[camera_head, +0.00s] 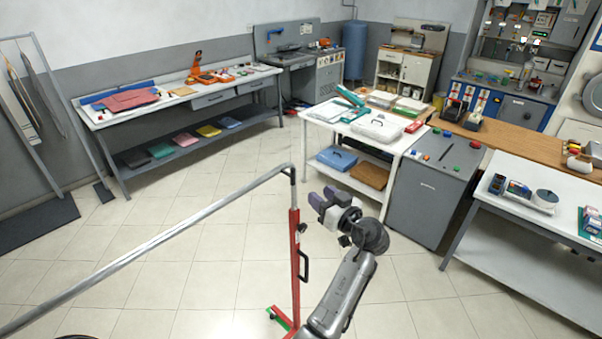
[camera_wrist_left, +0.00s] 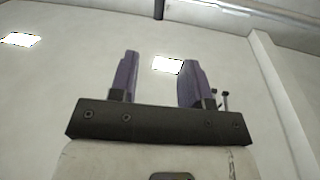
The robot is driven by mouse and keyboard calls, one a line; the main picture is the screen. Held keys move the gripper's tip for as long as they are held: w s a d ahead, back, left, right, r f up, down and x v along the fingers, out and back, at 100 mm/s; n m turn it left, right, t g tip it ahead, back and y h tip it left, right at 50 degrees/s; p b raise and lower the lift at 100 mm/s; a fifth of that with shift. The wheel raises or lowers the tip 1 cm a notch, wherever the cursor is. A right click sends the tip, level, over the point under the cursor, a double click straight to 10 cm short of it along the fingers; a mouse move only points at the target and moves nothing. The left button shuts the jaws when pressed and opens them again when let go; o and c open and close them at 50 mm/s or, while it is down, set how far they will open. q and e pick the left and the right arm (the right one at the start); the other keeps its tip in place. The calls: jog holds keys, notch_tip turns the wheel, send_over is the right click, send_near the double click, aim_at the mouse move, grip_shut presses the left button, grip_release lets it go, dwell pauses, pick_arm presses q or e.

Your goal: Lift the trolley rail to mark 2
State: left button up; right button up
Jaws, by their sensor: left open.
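The trolley rail (camera_head: 180,233) is a long silver bar. It runs from the lower left of the head view to a black corner piece on top of a red upright post (camera_head: 295,245). The post has a black handle (camera_head: 304,264) on its right side and stands on a red and green foot (camera_head: 281,317). No numbered marks can be read on it. My left gripper (camera_head: 325,197) is open and empty, with purple fingers. In the picture it is just right of the post's top, apart from the rail. In the left wrist view its fingers (camera_wrist_left: 155,80) are spread against the ceiling.
A white table with trays (camera_head: 365,122) and a grey cabinet (camera_head: 433,190) stand beyond my left gripper. A long workbench (camera_head: 180,95) lines the back left wall. A white table (camera_head: 530,236) is at right. The tiled floor (camera_head: 200,200) in the middle is clear.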

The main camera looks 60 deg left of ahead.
aim_at(294, 172)
pick_arm(q)
jog(key=shift+n, duration=0.5)
jog(key=a+p, duration=0.1)
jog(key=a, duration=0.3)
jog(key=a+p, duration=0.2)
jog(key=a, duration=0.2)
jog(key=a+p, duration=0.2)
jog(key=a, duration=0.2)
jog(key=shift+s+a+r, duration=0.1)
jog(key=shift+s+a, duration=0.15)
jog(key=shift+a, duration=0.15)
jog(key=shift+a+p, duration=0.3)
jog(key=shift+a, duration=0.2)
grip_shut()
